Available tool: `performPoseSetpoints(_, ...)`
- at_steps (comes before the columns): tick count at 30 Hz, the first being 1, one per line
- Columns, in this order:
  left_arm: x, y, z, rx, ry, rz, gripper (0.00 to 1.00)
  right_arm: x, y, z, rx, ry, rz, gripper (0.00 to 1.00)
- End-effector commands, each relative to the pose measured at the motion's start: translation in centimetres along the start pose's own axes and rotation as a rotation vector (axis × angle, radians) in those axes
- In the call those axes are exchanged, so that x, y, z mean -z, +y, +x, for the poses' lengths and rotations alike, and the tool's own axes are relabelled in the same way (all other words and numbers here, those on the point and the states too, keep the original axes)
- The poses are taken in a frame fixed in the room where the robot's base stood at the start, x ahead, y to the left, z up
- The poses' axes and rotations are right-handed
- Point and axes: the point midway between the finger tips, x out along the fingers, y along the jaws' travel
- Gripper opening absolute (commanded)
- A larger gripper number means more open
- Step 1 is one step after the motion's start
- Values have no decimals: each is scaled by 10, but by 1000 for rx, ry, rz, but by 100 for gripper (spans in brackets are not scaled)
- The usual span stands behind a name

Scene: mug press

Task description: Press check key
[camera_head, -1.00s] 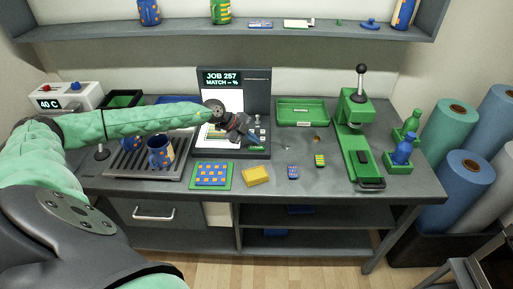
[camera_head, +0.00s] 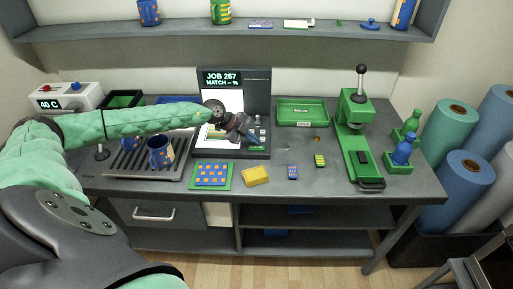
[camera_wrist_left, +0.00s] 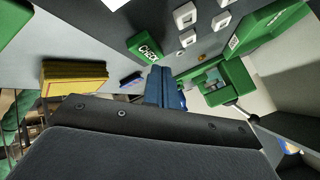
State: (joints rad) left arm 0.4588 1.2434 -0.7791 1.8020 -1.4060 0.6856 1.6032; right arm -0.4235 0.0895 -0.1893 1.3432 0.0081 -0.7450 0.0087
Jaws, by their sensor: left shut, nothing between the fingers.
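The check key is a green block with the white word CHECK (camera_wrist_left: 147,47) in the left wrist view. In the head view its green face (camera_head: 255,149) shows small at the front of the dark station (camera_head: 258,88), whose screen reads JOB 257, MATCH -- %. My left gripper (camera_head: 252,136) is over the station's key panel, close above the keys. Its shut, empty fingers (camera_wrist_left: 165,88) show beside the check key in the left wrist view, apart from it in the picture; the exact gap is hard to tell. My right gripper is not in view.
White keys (camera_wrist_left: 187,15) sit beside the check key. A yellow block (camera_head: 255,175), a patterned pad (camera_head: 212,175) and small blocks lie in front. A green press (camera_head: 357,140) stands right; a mug (camera_head: 160,152) stands on the left rack. The counter between station and press is mostly clear.

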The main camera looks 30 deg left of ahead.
Motion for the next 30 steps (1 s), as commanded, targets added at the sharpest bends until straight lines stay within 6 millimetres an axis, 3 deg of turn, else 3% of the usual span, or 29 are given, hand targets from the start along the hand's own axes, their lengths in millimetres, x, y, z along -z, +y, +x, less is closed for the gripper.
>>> performPoseSetpoints(30, -4, 4, 5, 0, 0, 0, 0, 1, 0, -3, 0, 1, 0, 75)
